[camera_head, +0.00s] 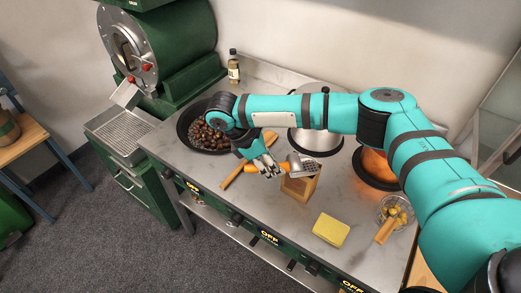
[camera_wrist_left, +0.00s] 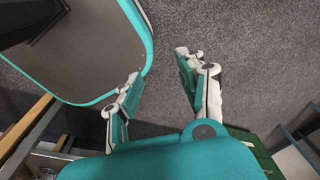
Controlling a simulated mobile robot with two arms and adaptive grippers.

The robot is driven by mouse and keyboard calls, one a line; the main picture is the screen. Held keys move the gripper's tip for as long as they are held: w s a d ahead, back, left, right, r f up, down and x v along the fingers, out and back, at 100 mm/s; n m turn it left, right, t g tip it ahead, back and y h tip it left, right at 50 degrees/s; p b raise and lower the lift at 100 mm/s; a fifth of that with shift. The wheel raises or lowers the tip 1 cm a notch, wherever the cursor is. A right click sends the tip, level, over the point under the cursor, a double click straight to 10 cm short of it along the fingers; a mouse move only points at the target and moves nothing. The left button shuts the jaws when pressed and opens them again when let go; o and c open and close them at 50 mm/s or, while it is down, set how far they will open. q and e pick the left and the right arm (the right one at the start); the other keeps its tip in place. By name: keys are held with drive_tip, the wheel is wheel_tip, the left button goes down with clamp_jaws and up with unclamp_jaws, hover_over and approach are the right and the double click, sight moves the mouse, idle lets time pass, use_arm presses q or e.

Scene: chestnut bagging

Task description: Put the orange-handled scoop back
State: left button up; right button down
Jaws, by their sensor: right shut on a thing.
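My right gripper (camera_head: 268,164) is shut on the orange-handled scoop (camera_head: 303,164) and holds it above the counter. The orange handle lies between the fingers, which hide part of it. The metal scoop head points right, over or just behind a brown paper bag (camera_head: 299,188); I cannot tell whether they touch. My left gripper (camera_wrist_left: 158,70) shows only in the left wrist view. Its fingers are apart and empty, over grey carpet.
A dark pan (camera_head: 184,124) of chestnuts sits left on the steel counter. A pot (camera_head: 318,140), a glowing burner (camera_head: 376,165), a yellow sponge (camera_head: 330,229) and a bowl of yellow pieces (camera_head: 397,210) stand right. A wooden handle (camera_head: 231,179) lies left of my right gripper.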

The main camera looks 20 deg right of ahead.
drive_tip(key=w+f+n+t+y+b, duration=0.1)
drive_tip(key=w+f+n+t+b, duration=0.1)
drive_tip(key=w+f+n+t, duration=0.45)
drive_tip(key=f+n+b, duration=0.1)
drive_tip(key=b, duration=0.1)
drive_tip(key=f+n+g+b, duration=0.1)
drive_tip(key=f+b, duration=0.1)
drive_tip(key=b, duration=0.1)
drive_tip(key=f+n+g+b, duration=0.1)
drive_tip(key=b, duration=0.2)
drive_tip(key=shift+w+a+f+n, duration=0.25)
drive_tip(key=shift+w+a+f, duration=0.1)
drive_tip(key=shift+a+f, duration=0.05)
use_arm(q)
wheel_tip(320, 180, down, 10)
drive_tip(key=d, duration=0.1)
drive_tip(key=shift+s+r, duration=0.15)
drive_tip(key=shift+s, duration=0.25)
use_arm(e)
drive_tip(key=shift+f, duration=0.9)
use_arm(q)
drive_tip(key=shift+d, duration=0.1)
use_arm(e)
drive_tip(key=shift+f, duration=0.3)
drive_tip(key=c, duration=1.1)
unclamp_jaws()
use_arm(q)
drive_tip(key=shift+s, duration=0.15)
